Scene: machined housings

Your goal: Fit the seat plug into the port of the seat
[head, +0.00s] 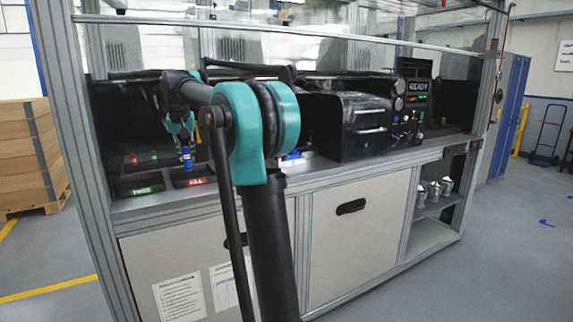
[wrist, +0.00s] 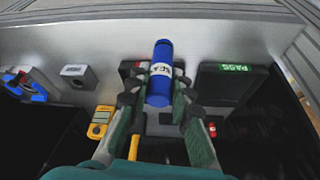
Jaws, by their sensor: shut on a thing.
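The seat plug is a blue cylinder with a white label (wrist: 159,84), partly readable. My gripper (wrist: 154,98) is shut on it, one finger on each side, in the wrist view. The plug also shows small and blue in the head view (head: 186,158), hanging upright below my gripper (head: 181,127) above the bench's left part. A small grey block with a dark opening (wrist: 75,71) stands left of the plug in the wrist view, apart from it. I cannot tell whether this block is the seat. My arm hides the bench's middle in the head view.
A dark tray with a green PASS label (wrist: 233,84) lies right of the plug. A dark tray with a red label (head: 194,182) lies under it. A yellow meter (wrist: 100,122) and a blue clamp-like part (wrist: 38,92) lie left. A black machine (head: 350,125) stands at right.

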